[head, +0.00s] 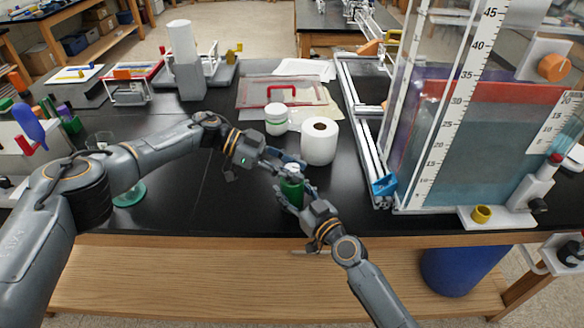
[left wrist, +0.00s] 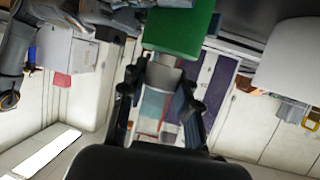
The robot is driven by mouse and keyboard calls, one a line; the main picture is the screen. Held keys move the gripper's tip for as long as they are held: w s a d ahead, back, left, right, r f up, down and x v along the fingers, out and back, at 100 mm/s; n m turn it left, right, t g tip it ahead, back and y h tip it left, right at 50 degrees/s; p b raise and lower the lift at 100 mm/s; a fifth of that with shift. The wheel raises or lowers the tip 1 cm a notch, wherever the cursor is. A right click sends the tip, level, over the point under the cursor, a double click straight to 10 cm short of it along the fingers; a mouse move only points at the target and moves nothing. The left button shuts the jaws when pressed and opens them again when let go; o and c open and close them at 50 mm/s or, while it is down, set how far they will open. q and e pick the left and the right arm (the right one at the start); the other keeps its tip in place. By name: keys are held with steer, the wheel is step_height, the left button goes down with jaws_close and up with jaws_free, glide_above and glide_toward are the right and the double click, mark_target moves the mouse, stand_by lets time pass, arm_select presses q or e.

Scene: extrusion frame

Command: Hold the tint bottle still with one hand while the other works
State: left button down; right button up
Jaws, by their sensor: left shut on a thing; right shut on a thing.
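The tint bottle (head: 291,190) is green with a pale cap (head: 292,168) and stands upright near the front edge of the black bench. My right gripper (head: 293,199) is shut around its green body from the front right. My left gripper (head: 287,168) comes in from the left and is shut at the pale cap on top. In the left wrist view the green bottle (left wrist: 180,32) is at the top, and the cap (left wrist: 163,75) lies between my left fingers (left wrist: 160,95). The fingers hide parts of the bottle and cap.
A white paper roll (head: 319,142) and a white jar with a green label (head: 276,121) stand just behind the bottle. A metal extrusion frame (head: 365,140) and a clear scaled tank (head: 470,130) are to the right.

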mark_target(292, 168)
arm_select(q)
steer(key=shift+w+m+g, duration=0.4)
steer(key=shift+m+g, duration=0.1)
steer(key=shift+m, duration=0.1)
steer(key=shift+s+m+g+y, duration=0.3)
steer(key=shift+s+g, duration=0.05)
steer(key=shift+g, duration=0.15)
steer(key=c, duration=0.9)
jaws_free()
steer(key=shift+c, duration=0.2)
steer(key=shift+s, duration=0.1)
step_height(292, 168, up, 10)
